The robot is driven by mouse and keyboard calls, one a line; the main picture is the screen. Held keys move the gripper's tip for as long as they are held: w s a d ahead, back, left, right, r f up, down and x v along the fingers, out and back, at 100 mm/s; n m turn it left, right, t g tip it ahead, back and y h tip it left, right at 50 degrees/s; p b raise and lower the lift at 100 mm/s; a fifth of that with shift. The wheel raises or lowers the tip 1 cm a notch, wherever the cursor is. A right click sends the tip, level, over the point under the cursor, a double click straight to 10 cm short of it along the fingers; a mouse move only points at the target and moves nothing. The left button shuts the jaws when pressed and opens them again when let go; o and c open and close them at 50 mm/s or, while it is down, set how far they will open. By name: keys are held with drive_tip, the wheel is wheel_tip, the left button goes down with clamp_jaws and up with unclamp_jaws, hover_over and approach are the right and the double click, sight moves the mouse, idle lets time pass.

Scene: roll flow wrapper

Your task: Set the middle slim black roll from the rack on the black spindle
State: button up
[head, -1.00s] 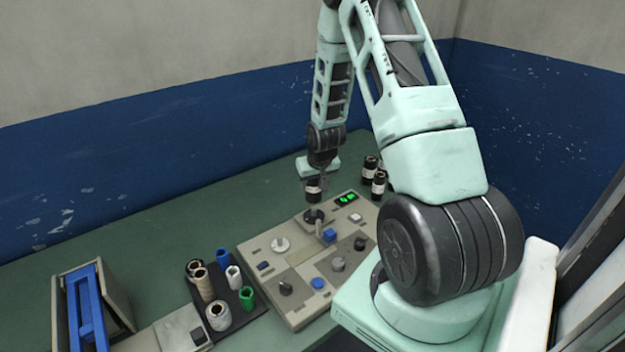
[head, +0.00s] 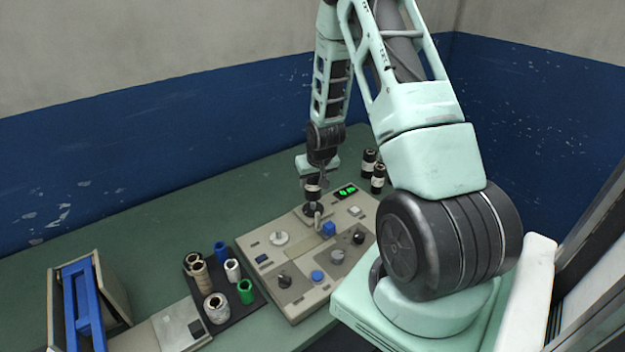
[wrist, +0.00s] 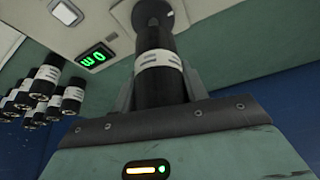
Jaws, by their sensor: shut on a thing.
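My gripper (head: 314,182) is shut on a slim black roll (wrist: 160,82) with a white band. The roll points down over the panel; its upper part is hidden between the fingers in the wrist view. The black spindle (head: 313,209), with a round dark base, is on the far part of the beige panel. It also shows at the top of the wrist view (wrist: 153,14), in line with the roll's lower end. I cannot tell whether the roll is around the spindle or just above it. Similar black rolls with white bands (head: 369,161) stand behind the panel to the right.
The beige panel (head: 295,292) carries knobs, a blue block (head: 328,229), a pale disc (head: 279,238) and a green-lit display (head: 346,191). A dark tray (head: 238,312) with several coloured rolls stands to its left. A blue-framed unit (head: 84,308) is at far left.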

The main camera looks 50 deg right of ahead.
sight(313, 191)
drive_tip(key=shift+f+b, duration=0.5)
drive_tip(key=shift+f, duration=0.05)
idle(0.6)
drive_tip(key=shift+f+b, duration=0.3)
drive_tip(key=shift+f, duration=0.1)
drive_tip(key=shift+f, duration=0.2)
idle(0.3)
drive_tip(key=shift+f+b, duration=0.85)
drive_tip(key=shift+f, duration=0.15)
idle(0.5)
drive_tip(key=o, duration=1.6)
drive_tip(key=shift+o, duration=0.2)
